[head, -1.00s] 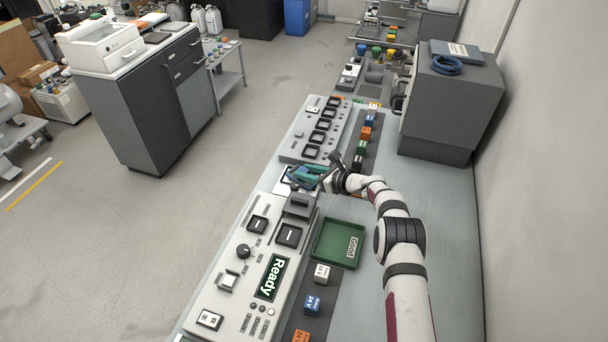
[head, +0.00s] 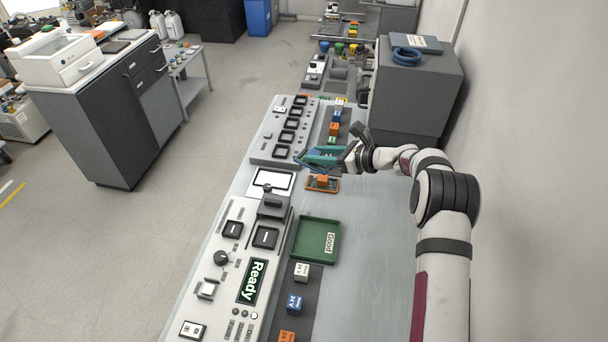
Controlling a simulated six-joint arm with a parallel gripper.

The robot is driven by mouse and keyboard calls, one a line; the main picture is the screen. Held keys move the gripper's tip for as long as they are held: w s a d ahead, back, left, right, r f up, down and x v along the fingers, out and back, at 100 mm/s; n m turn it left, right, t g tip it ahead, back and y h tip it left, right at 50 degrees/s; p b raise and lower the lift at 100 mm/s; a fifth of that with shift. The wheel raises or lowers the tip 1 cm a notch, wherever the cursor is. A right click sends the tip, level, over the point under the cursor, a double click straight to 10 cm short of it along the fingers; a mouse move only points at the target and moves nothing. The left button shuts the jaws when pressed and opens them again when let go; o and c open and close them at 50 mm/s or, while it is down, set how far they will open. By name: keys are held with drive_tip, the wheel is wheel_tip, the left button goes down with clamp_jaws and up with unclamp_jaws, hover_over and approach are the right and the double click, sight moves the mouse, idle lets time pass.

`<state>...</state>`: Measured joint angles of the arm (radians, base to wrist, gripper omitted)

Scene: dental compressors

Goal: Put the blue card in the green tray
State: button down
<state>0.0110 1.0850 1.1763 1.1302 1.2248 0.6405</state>
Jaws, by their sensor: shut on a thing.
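My gripper (head: 328,155) is shut on the blue card (head: 317,158) and holds it above the bench, over the right edge of the upper grey panel. The fingers and the card overlap, so the card's exact outline is hard to tell. The green tray (head: 303,249) lies flat on the bench, nearer the camera than the gripper. It has a white "Good" label on its right side and looks otherwise empty.
A white-framed pad (head: 272,181) on the control panel is bare. A small orange tray (head: 323,189) with a part in it sits between gripper and green tray. Small cubes (head: 301,272) stand below the green tray. A grey cabinet (head: 416,95) stands behind.

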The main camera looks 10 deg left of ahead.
sight(322, 241)
drive_tip(key=s+d+f+n+g+y, duration=0.1)
drive_tip(key=s+d+n+g, duration=0.1)
drive_tip(key=s, duration=0.5)
drive_tip(key=s+d+f+n+g, duration=0.1)
drive_tip(key=s+d+n+g, duration=0.15)
drive_tip(key=s, duration=0.45)
drive_tip(key=shift+g, duration=0.25)
drive_tip(key=f, duration=0.6)
drive_tip(key=s+f, duration=0.1)
drive_tip(key=f, duration=0.3)
drive_tip(key=shift+a, duration=0.4)
drive_tip(key=shift+f, duration=0.1)
drive_tip(key=c, duration=0.5)
unclamp_jaws()
drive_tip(key=shift+c, duration=0.2)
